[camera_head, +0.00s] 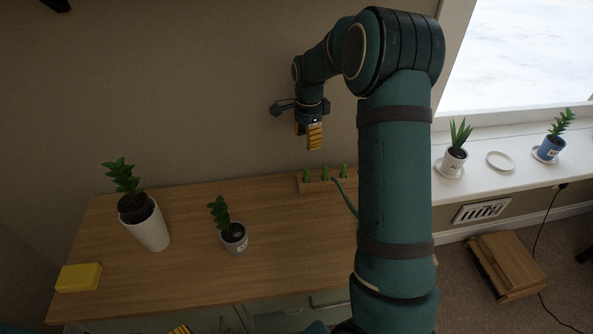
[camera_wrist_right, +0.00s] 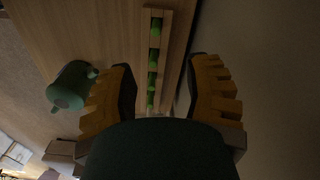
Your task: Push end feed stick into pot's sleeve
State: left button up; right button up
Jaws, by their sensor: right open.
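Several green feed sticks (camera_head: 325,173) stand in a row in a wooden rack (camera_head: 316,187) at the table's back edge. In the right wrist view the sticks (camera_wrist_right: 153,58) line up in the rack (camera_wrist_right: 167,45), seen between my fingers. My right gripper (camera_head: 309,136) is open and empty, above the rack and apart from it. A tall white pot (camera_head: 150,229) with a leafy plant stands left on the table. A small grey pot (camera_head: 235,245) with a plant and a label stands right of it. A sleeve is too small to make out. A striped tip of my left gripper (camera_head: 180,329) shows at the bottom edge.
A yellow block (camera_head: 78,278) lies at the table's left edge. A green watering can (camera_wrist_right: 68,86) stands beside the rack, mostly hidden by my right arm in the head view. Potted plants (camera_head: 453,160) (camera_head: 551,148) and an empty saucer (camera_head: 500,161) are on the windowsill.

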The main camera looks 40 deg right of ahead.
aim_at(306, 169)
jog(key=f, duration=0.2)
jog(key=f+b, duration=0.1)
jog(key=f, duration=0.5)
jog(key=shift+s+f+b, duration=0.1)
jog(key=shift+s+b, duration=0.2)
jog(key=shift+w+a+f+b, duration=0.1)
jog(key=shift+f+b, duration=0.15)
jog(key=shift+f, duration=0.65)
jog(key=shift+s+a+f+b, duration=0.1)
jog(key=shift+f+b, duration=0.15)
jog(key=shift+f, duration=0.65)
jog(key=shift+w+a+f+b, duration=0.1)
jog(key=shift+f+b, duration=0.15)
jog(key=shift+f, duration=0.65)
jog(key=shift+r, duration=0.1)
grip_shut()
